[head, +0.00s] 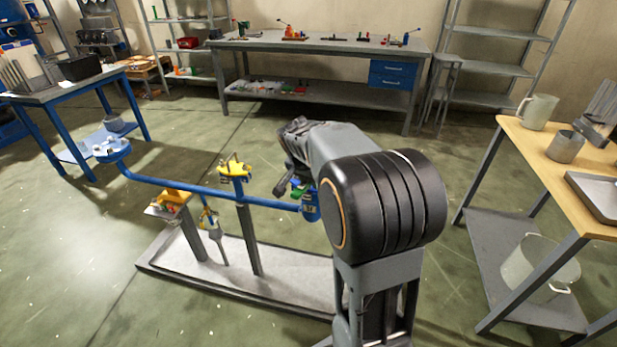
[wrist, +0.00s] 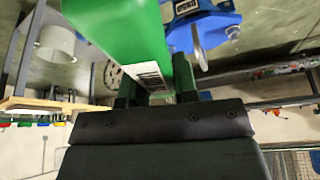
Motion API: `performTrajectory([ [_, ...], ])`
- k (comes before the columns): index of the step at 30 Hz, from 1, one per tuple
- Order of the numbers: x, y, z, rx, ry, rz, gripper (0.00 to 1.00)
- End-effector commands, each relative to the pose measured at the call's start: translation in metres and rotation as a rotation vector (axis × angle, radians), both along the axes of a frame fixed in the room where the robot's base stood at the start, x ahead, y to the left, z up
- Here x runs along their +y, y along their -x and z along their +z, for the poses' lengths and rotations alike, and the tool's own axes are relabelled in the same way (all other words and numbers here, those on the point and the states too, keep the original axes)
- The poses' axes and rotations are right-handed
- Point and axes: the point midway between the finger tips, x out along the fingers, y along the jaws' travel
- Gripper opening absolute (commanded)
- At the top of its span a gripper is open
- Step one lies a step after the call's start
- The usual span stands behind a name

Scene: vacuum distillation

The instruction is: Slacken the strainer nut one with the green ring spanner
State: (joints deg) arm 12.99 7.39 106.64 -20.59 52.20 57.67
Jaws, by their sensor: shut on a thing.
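The green ring spanner (wrist: 125,35) fills the upper left middle of the wrist view, very close to the camera. My gripper (wrist: 158,93) is shut on it, with one dark finger on each side. The spanner's ring end is out of the frame, so I cannot tell whether it sits on a nut. The blue strainer body (wrist: 205,22) shows just beyond the spanner, with shiny metal bolt parts on it. I cannot tell which is nut one. In the head view the blue strainer (head: 310,206) is at the pipe's right end.
The blue pipe (head: 245,197) runs left from the strainer above a grey plinth (head: 195,270), with yellow valve parts (head: 235,170) on posts. A wooden-topped table (head: 540,150) stands at right. A workbench (head: 330,47) stands at the back. Open floor lies between.

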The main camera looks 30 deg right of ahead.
Motion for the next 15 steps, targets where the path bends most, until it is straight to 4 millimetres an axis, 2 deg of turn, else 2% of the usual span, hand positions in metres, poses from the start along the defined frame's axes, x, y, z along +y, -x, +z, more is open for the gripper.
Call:
performTrajectory([
  [9, 0.006, 0.000, -0.002, -0.002, 0.002, 0.008, 0.00],
  [15, 0.004, 0.000, -0.016, -0.001, 0.001, 0.007, 0.00],
])
